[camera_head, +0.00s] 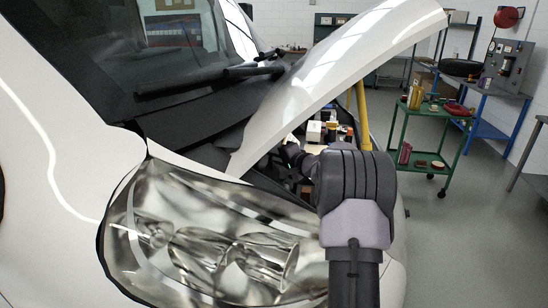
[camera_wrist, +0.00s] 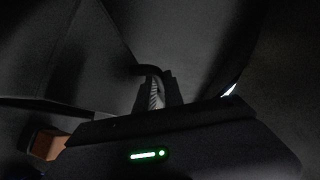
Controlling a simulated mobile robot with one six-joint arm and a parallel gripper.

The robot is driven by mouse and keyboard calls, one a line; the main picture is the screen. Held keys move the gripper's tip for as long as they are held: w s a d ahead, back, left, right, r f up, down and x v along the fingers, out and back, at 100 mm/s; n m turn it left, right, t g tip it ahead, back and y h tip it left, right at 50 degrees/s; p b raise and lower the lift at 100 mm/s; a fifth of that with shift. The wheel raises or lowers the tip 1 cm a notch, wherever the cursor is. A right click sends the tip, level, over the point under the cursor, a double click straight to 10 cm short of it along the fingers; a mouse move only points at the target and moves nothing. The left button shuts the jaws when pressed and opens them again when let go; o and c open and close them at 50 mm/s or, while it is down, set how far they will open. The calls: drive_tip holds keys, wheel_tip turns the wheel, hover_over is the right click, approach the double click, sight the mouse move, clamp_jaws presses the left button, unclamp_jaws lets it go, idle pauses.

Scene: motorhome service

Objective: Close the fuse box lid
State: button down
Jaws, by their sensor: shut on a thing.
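My gripper (camera_head: 291,152) reaches into the engine bay under the raised hood, left of my bulky dark wrist. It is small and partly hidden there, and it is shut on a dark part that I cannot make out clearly. In the wrist view a ridged grey piece (camera_wrist: 155,93) shows against dark surfaces, above a black body with a green light strip. I cannot pick out the fuse box or its lid for certain in either view; my arm and deep shadow cover much of that area.
The white hood (camera_head: 345,75) slopes up over the bay, held near a yellow prop (camera_head: 362,115). The headlight (camera_head: 215,240) and fender lie close in front. A green cart (camera_head: 432,125) and a blue bench (camera_head: 497,100) stand at the right, with open floor before them.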

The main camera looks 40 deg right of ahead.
drive_tip(key=shift+s+d+r+b, duration=0.15)
drive_tip(key=shift+s+d+b, duration=0.2)
drive_tip(key=shift+s+d, duration=0.15)
drive_tip(key=shift+s+d+r+b, duration=0.15)
drive_tip(key=shift+s+d+b, duration=0.2)
drive_tip(key=shift+s, duration=0.15)
drive_tip(key=c, duration=1.7)
unclamp_jaws()
drive_tip(key=p+v, duration=0.2)
drive_tip(key=v, duration=1.5)
drive_tip(key=shift+s+a+r, duration=0.15)
